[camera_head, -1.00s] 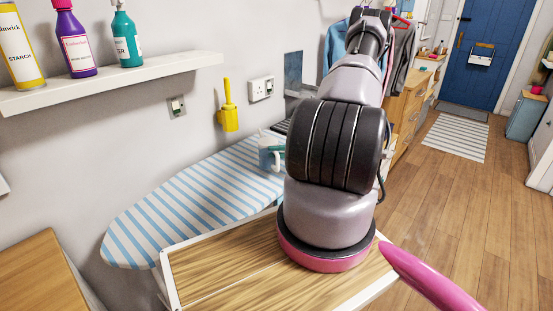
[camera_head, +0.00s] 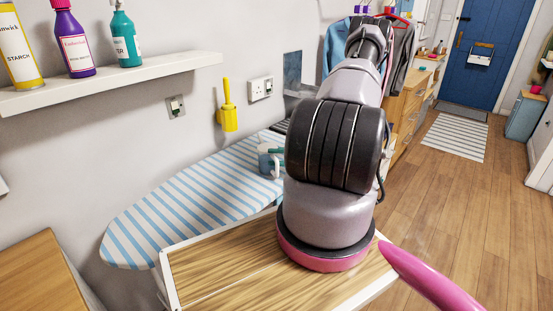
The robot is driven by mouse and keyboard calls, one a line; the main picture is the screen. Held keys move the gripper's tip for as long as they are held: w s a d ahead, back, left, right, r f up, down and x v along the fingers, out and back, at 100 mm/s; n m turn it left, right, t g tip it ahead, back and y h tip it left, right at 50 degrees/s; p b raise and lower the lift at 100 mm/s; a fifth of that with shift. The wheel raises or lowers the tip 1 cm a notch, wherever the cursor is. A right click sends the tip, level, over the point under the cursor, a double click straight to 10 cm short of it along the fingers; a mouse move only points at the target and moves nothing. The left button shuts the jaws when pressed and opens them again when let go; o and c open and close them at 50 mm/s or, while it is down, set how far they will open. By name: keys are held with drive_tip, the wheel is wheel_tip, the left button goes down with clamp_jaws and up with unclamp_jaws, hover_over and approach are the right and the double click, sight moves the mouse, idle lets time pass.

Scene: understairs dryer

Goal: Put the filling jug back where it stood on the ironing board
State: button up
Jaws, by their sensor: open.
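My arm rises in front of the board and reaches away from the camera. My gripper is hidden behind the arm links, so its place relative to the jug does not show.
A wood-topped surface with a white edge (camera_head: 168,283) lies in front of the board. A white wall shelf (camera_head: 110,82) holds several bottles. A yellow brush-like item (camera_head: 227,118) hangs on the wall. Clear wooden floor (camera_head: 440,210) lies to the right.

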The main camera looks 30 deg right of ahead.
drive_tip(key=v, duration=1.2)
drive_tip(key=w+a+r+n+g+h, duration=0.1)
drive_tip(key=a+r+n+g+h, duration=0.15)
drive_tip(key=a+r+n, duration=0.4)
drive_tip(key=w+a+r+n+g+h, duration=0.15)
drive_tip(key=a+r+n+g, duration=0.25)
drive_tip(key=r+n, duration=0.45)
drive_tip(key=a+r+n+g+h, duration=0.3)
drive_tip(key=a+r+n, duration=0.2)
drive_tip(key=r, duration=0.5)
drive_tip(key=s+a+r+n+t+h, duration=0.3)
drive_tip(key=s+a+r+n, duration=0.3)
drive_tip(key=r+n, duration=0.2)
drive_tip(key=s+a+r+n+t+h, duration=0.3)
drive_tip(key=s+a+r+n+t, duration=0.2)
drive_tip(key=r+n, duration=0.3)
drive_tip(key=shift+s+a+r+n+h, duration=0.4)
drive_tip(key=shift+s+n, duration=0.15)
drive_tip(key=shift+n, duration=0.35)
drive_tip(key=shift+d, duration=0.1)
